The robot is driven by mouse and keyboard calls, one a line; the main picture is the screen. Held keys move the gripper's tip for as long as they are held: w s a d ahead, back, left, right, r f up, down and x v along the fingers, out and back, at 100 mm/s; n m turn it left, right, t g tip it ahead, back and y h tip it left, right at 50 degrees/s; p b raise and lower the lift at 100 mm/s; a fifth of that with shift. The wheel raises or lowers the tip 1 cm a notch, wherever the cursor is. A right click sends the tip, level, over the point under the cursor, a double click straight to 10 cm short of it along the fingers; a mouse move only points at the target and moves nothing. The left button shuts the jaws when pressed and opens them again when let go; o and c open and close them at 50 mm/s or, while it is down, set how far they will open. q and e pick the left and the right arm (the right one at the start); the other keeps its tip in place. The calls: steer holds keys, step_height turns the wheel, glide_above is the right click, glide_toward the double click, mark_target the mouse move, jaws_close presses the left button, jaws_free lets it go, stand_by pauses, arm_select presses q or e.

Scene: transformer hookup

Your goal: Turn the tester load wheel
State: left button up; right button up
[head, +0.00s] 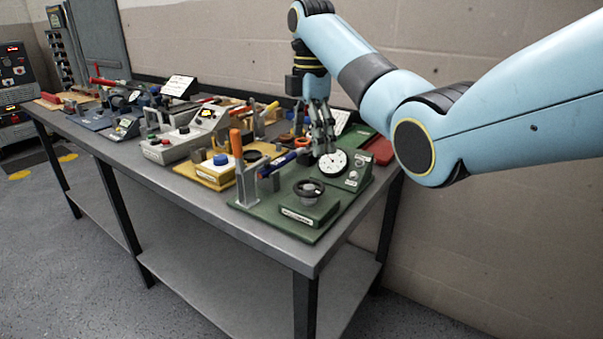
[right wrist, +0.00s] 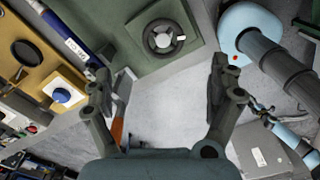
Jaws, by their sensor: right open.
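The tester load wheel (head: 310,187) is a dark ring on a labelled green block at the near right of the bench. In the right wrist view the wheel (right wrist: 163,37) shows beyond the fingertips, with a white mark on its rim. My right gripper (head: 324,140) points down over the green board, by the white dial (head: 333,160), behind the wheel. It is open and empty in the right wrist view (right wrist: 160,88), apart from the wheel. My left gripper is outside the head view. A small claw-like shape at the right wrist view's right may be it, but its jaws are unclear.
A yellow board (head: 213,178) with a blue knob (head: 221,160) stands left of the green board (head: 268,207). More equipment crowds the bench to the left. The bench's front edge (head: 230,222) is clear.

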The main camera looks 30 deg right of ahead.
glide_above(311, 185)
steer(key=f, duration=0.4)
steer(key=shift+s+a+f, duration=0.1)
steer(key=shift+s+f, duration=0.15)
steer(key=f, duration=0.3)
steer(key=shift+w+f, duration=0.1)
steer(key=shift+w, duration=0.1)
steer(key=shift+f, duration=1.15)
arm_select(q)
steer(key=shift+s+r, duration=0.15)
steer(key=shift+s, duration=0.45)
